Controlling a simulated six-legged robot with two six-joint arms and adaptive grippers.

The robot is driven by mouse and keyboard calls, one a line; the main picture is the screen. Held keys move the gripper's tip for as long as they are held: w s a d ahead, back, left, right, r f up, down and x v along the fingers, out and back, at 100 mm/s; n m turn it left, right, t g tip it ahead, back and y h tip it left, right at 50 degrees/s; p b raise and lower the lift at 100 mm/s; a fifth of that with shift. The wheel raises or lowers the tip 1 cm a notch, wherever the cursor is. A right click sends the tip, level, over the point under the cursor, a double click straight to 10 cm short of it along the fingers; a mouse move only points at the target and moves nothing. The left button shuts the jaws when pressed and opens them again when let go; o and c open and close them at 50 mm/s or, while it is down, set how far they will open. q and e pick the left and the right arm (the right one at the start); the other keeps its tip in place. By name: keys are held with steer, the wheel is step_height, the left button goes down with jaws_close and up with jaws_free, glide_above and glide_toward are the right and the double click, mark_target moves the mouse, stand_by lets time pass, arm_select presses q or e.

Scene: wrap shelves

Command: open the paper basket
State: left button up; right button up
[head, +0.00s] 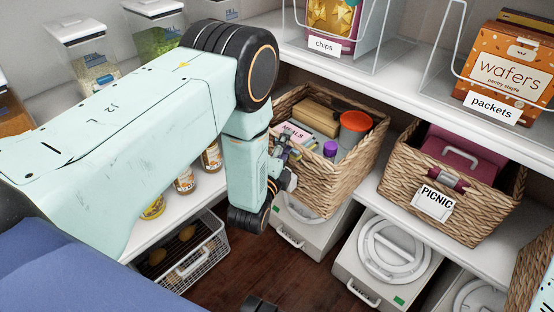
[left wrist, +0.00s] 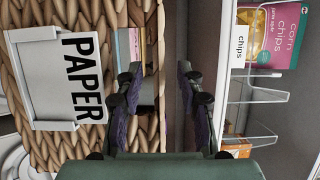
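The paper basket (head: 335,187) is woven wicker and stands on the middle shelf. It holds a MEALS booklet (head: 293,133), an orange-topped container (head: 355,124) and a purple-capped item (head: 330,148). Its PAPER label (left wrist: 82,80) shows sideways in the left wrist view but is hidden in the head view. My left gripper (head: 282,165) is at the basket's front left. In the left wrist view my left gripper (left wrist: 158,100) is open, its fingers on either side of the basket's rim strip (left wrist: 155,60). One finger is at the handle slot; contact is unclear.
The PICNIC basket (head: 455,195) stands to the right on the same shelf. White lidded bins (head: 385,255) are below. The upper shelf above holds chips and wafers (head: 505,75) in clear bins. A wire basket (head: 187,255) sits lower left. Some floor is bare.

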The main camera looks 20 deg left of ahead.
arm_select(q)
steer(key=s, duration=1)
steer(key=shift+s+d, duration=0.2)
steer(key=shift+d, duration=0.05)
steer(key=s+a+f+n+g, duration=0.1)
steer(key=s+f+n+g, duration=0.8)
steer(key=s+f+n, duration=0.3)
steer(key=s+r+n+g+h+p, duration=0.1)
steer(key=s+n+g+p, duration=0.3)
steer(key=s+g, duration=0.5)
steer(key=s+r+n, duration=0.1)
steer(key=s, duration=0.8)
steer(key=shift+a+n, duration=0.4)
